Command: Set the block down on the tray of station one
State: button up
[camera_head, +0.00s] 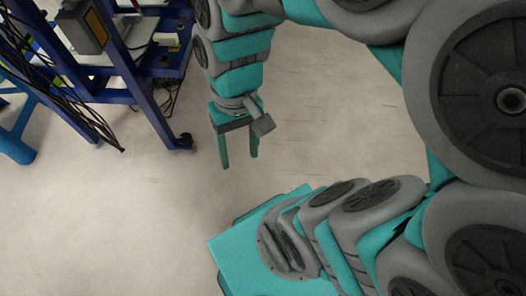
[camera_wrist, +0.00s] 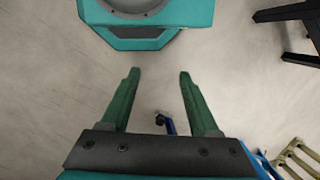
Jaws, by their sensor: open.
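My gripper (camera_head: 239,165) hangs over bare floor in the head view, with its two green fingers apart and nothing between them. In the wrist view my gripper (camera_wrist: 157,75) is also open and empty, with grey floor between and beyond the fingertips. I see no block in either view. I see no tray that I can tell as that of station one.
A blue wheeled frame (camera_head: 130,85) with cables stands at the upper left in the head view. A blue leg (camera_head: 18,140) is at the left edge. Dark furniture legs (camera_wrist: 300,25) show at the upper right of the wrist view. Open floor (camera_head: 120,215) lies at lower left.

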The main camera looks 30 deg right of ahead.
jog(key=shift+n+h, duration=0.4)
jog(key=shift+h, duration=0.3)
jog(key=s+d, duration=0.3)
jog(key=shift+d+f, duration=0.15)
jog(key=shift+d, duration=0.15)
